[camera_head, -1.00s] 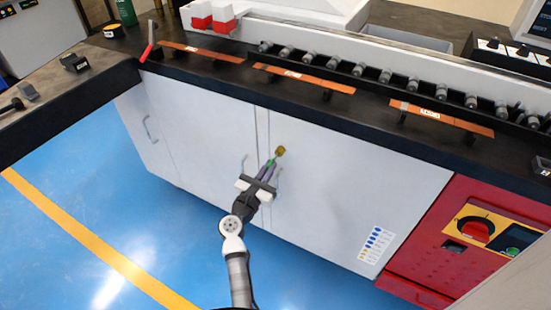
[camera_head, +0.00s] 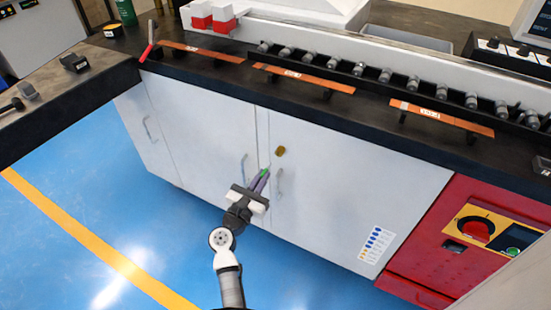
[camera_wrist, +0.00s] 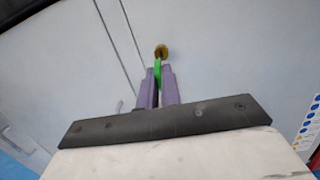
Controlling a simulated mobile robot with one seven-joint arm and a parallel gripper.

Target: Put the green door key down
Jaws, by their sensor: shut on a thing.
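My gripper (camera_head: 260,181) is in front of the white cabinet doors (camera_head: 210,135), below the black worktop. Its purple fingers are shut on the green door key (camera_head: 266,169), which also shows in the wrist view (camera_wrist: 157,72) between the fingertips. The key points up toward the brass lock (camera_head: 280,151) on the right-hand door. In the head view a small gap shows between key and lock. In the wrist view the lock (camera_wrist: 161,51) lines up just beyond the key, and I cannot tell the gap there.
The black worktop (camera_head: 380,125) carries copper bars (camera_head: 290,74) and a row of rollers. A side counter (camera_head: 60,110) stands at the left. Door handles (camera_head: 280,182) stick out close to my gripper. A red control panel (camera_head: 470,240) is at the right. Blue floor (camera_head: 90,200) is open at the left.

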